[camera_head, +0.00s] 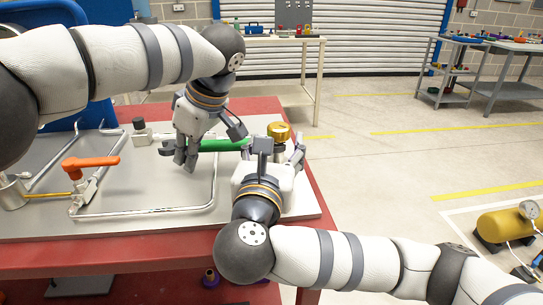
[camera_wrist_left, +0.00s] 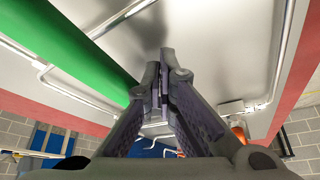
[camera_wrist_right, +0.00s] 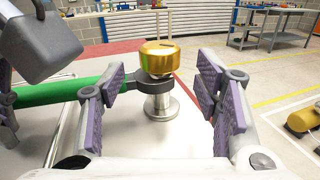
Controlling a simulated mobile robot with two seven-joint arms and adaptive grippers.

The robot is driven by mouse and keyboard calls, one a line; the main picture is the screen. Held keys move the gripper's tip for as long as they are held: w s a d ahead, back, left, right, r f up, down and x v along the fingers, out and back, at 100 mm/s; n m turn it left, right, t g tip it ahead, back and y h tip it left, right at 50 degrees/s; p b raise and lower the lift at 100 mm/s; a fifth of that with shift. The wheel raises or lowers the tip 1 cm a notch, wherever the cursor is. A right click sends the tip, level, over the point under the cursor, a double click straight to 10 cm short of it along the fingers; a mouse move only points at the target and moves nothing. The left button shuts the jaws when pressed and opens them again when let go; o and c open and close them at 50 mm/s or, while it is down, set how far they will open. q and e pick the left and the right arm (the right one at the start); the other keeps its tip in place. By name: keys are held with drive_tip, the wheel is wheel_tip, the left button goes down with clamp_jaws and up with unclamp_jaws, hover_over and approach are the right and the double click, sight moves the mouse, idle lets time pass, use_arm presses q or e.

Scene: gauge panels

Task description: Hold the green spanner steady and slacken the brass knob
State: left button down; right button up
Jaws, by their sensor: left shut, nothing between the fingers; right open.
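The green spanner (camera_head: 225,145) lies level above the grey panel. In the right wrist view its handle (camera_wrist_right: 60,92) comes in from the left, and its dark head is around the fitting just below the brass knob (camera_wrist_right: 160,58). The brass knob (camera_head: 278,131) sits upright on a metal post near the panel's right edge.
An orange-handled valve (camera_head: 90,163) and bent metal pipes stand on the panel's left part. The panel lies on a red table (camera_head: 150,256). A yellow tank (camera_head: 508,224) is on the floor at right. The floor right of the table is mostly clear.

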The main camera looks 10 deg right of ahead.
drive_tip(key=v, duration=0.6)
drive_tip(key=shift+s+a, duration=0.1)
drive_tip(key=shift+s, duration=0.25)
use_arm(q)
drive_tip(key=shift+r, duration=0.1)
wheel_tip(320, 180, up, 4)
drive_tip(key=shift+r+p, duration=0.15)
drive_tip(key=shift+p, duration=0.15)
use_arm(e)
drive_tip(key=shift+r, duration=0.8)
use_arm(q)
wheel_tip(320, 180, up, 3)
drive_tip(key=shift+f, duration=0.2)
